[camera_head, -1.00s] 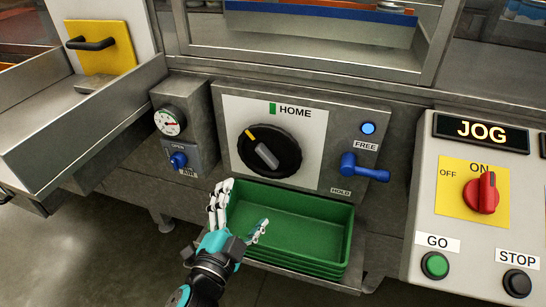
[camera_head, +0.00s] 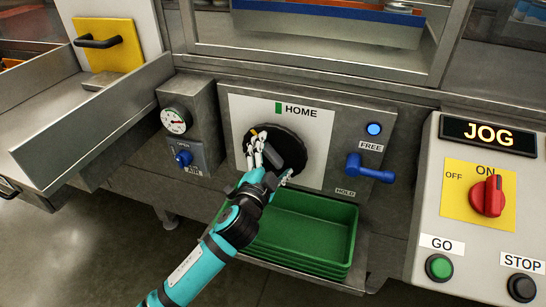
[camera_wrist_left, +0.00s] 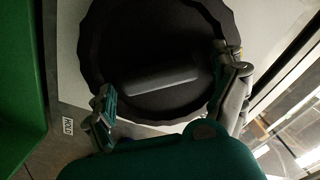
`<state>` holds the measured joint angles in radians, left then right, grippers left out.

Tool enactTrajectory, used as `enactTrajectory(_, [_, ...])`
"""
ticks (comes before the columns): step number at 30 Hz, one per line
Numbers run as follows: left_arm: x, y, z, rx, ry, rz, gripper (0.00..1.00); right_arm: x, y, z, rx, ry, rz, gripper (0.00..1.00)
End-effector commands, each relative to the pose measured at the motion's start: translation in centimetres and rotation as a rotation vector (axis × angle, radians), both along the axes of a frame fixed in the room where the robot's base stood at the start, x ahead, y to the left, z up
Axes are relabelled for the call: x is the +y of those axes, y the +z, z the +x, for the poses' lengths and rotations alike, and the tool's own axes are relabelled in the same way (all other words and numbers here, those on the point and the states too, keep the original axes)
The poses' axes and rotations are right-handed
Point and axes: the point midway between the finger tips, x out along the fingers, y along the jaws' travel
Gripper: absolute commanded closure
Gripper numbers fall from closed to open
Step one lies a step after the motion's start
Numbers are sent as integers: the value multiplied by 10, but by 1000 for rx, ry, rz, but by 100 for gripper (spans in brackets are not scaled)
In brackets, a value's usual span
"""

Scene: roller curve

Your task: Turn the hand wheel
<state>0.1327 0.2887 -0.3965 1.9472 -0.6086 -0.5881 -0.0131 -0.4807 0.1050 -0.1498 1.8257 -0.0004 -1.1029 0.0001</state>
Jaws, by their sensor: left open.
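The black hand wheel (camera_head: 290,143) sits on a white panel under the HOME label and its green mark (camera_head: 278,108). My left gripper (camera_head: 268,158) is open in front of the wheel and covers its lower left part in the head view. In the left wrist view the wheel (camera_wrist_left: 150,30) fills the middle, with its raised grip bar (camera_wrist_left: 145,76) lying across it. The left gripper's fingers (camera_wrist_left: 168,88) stand apart on either side of the bar, near the wheel's rim. I cannot tell whether they touch it. My right gripper is not in view.
A blue lever (camera_head: 368,169) is right of the wheel, between the FREE and HOLD labels, below a lit blue lamp (camera_head: 374,129). Green trays (camera_head: 310,245) are stacked below. A gauge (camera_head: 175,121) and blue air valve (camera_head: 184,158) are on the left. The JOG panel (camera_head: 455,210) is on the right.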

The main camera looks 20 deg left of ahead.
Motion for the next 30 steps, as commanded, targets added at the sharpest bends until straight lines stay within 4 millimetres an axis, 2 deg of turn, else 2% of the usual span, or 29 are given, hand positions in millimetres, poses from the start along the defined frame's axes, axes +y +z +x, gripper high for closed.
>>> enactTrajectory(6, [0, 0, 0, 0, 0, -1, 5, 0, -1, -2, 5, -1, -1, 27])
enactTrajectory(7, [0, 0, 0, 0, 0, -1, 7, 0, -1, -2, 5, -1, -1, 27])
enactTrajectory(25, [0, 0, 0, 0, 0, -1, 86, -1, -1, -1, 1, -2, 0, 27])
enactTrajectory(30, [0, 0, 4, 0, 0, 10, 86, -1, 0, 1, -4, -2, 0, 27])
